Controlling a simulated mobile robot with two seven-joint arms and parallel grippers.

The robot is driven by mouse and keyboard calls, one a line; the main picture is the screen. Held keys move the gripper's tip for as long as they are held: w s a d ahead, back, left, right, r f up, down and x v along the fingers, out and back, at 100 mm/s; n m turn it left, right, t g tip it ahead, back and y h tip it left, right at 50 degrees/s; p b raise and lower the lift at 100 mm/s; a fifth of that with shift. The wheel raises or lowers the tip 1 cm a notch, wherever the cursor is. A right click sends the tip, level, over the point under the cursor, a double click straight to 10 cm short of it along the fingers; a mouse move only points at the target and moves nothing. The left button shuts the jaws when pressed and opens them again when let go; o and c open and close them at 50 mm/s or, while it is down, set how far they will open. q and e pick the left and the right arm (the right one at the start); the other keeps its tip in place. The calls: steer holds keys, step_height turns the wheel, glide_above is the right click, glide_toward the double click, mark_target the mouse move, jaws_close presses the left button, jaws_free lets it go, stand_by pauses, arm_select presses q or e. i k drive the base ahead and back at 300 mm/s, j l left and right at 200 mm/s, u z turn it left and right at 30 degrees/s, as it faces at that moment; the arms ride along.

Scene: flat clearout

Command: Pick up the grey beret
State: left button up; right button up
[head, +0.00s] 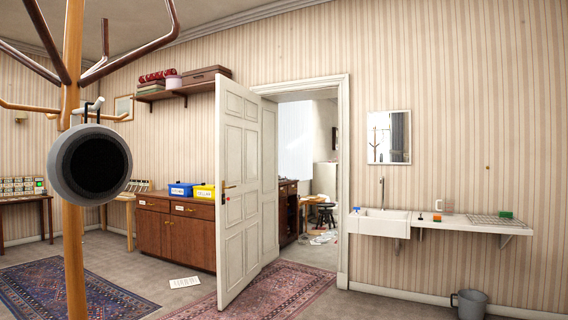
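The grey beret (62,188) hangs close in front of me at the left of the head view. It is round, with a grey rim around a dark round opening that faces me. A small dark loop (92,112) at its top goes over a peg with a pale tip (96,103) on the wooden coat stand (74,250). The beret overlaps the stand's pole and hides part of it. Neither my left gripper nor my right gripper is in view.
Bare curved arms (130,48) of the stand spread above. An open white door (240,190) stands right of it. Rugs (75,285) lie on the floor. A sink (380,222) and a bucket (468,304) are at the right. A sideboard (175,230) with bins is behind.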

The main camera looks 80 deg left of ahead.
mark_target(89, 164)
steer(key=j+u, duration=0.1)
steer(key=u, duration=3.7)
